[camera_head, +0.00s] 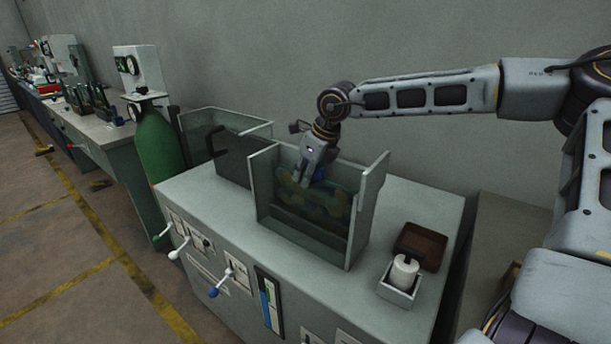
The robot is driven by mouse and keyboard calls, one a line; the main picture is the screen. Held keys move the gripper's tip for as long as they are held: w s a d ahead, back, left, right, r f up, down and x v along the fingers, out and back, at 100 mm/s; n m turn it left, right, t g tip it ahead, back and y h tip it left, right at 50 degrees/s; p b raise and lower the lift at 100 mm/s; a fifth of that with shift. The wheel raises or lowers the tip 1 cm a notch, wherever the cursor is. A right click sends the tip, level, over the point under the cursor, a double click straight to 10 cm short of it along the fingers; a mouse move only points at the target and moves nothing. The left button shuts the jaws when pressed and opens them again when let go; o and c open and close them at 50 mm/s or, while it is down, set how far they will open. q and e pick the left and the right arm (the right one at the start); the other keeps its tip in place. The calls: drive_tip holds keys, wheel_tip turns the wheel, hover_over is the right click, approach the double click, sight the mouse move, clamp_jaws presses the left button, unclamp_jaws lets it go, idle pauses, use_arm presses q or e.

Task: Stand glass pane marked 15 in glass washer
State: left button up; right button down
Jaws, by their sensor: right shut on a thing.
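The glass washer (366,215) appears to be the open-topped, clear-walled tank with pale end plates on the grey cabinet. My right gripper (306,182) reaches down into it from above and is shut on a thin pane (325,207). The pane looks olive and bluish through the tank's front wall and seems roughly upright between the end plates. I cannot read a 15 on it, nor tell whether its lower edge touches the tank floor. My left gripper is not in view.
A second glass-walled tank (255,130) with a dark panel (232,158) stands behind left. A brown tray (424,244) and a white roll in a small holder (399,291) sit at the cabinet's right. A green cylinder (157,148) stands left. Levers (227,275) project from the cabinet front.

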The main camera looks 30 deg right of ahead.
drive_tip(key=shift+f, duration=0.1)
drive_tip(key=c, duration=1.3)
unclamp_jaws()
drive_tip(key=shift+c, duration=0.2)
drive_tip(key=shift+v, duration=6)
